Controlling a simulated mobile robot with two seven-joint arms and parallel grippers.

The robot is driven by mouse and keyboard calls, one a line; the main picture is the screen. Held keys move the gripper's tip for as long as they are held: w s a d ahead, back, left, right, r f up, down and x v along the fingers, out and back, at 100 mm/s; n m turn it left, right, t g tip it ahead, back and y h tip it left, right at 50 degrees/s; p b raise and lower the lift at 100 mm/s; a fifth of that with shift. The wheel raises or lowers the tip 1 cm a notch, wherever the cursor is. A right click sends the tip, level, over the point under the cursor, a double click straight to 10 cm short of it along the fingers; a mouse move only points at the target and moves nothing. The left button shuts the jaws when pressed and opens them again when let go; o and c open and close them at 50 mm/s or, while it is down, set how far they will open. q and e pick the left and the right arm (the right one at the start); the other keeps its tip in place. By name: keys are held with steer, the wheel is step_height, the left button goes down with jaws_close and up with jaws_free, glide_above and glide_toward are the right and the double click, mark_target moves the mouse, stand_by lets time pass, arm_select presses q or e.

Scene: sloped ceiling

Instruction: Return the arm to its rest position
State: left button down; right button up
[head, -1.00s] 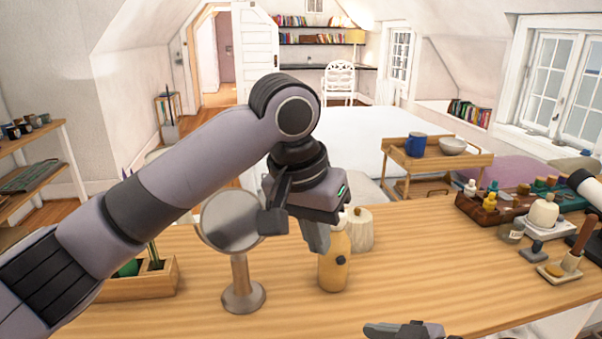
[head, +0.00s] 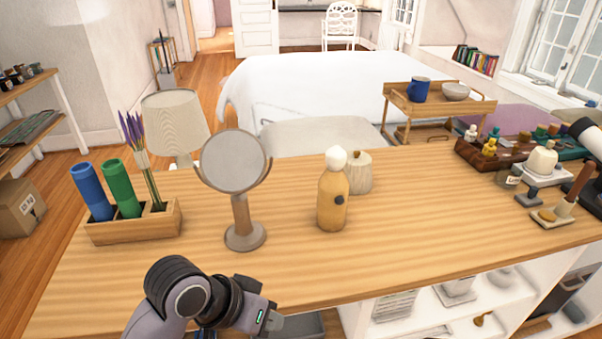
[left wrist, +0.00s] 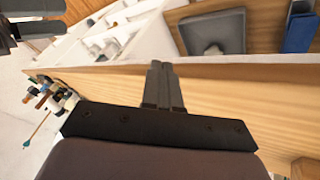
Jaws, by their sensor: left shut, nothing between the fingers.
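My left gripper (head: 268,318) is low at the bottom of the head view, in front of the table's near edge. Its arm is folded, with a round dark joint beside the gripper. In the left wrist view the two grey fingers (left wrist: 162,86) lie together, shut with nothing between them. They are over the table's near edge and the white shelves below, touching no object that I can see. Dark grey parts at the top left corner of the left wrist view seem to belong to my right arm; its jaws cannot be judged.
White shelves (head: 405,310) are under the near edge.

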arm_select(q)
steer(key=s+a+f+n+y, duration=0.1)
steer(key=s+a+f+y, duration=0.25)
steer(key=s+a, duration=0.45)
steer(key=s+a+f+n+y, duration=0.2)
steer(key=s+a+f, duration=0.2)
steer(key=s+a, duration=0.45)
arm_select(e)
steer(key=s+d+f+m+g+h, duration=0.2)
steer(key=s+d+f+m+h, duration=0.15)
steer(key=s+d, duration=0.45)
arm_select(q)
steer(key=w+d+f+t+h, duration=0.1)
steer(key=w+f+t+h, duration=0.1)
steer(key=w+f+t, duration=0.5)
step_height(320, 180, down, 2)
steer(key=shift+w+d+m, duration=0.2)
steer(key=shift+w+m, duration=0.2)
arm_select(e)
steer(key=w+a+f+t+y, duration=0.1)
steer(key=w+a+f+t, duration=0.3)
steer(key=f, duration=0.4)
steer(key=shift+w+f+t, duration=0.4)
steer(key=shift+w+t, duration=0.15)
steer(key=shift+t, duration=0.65)
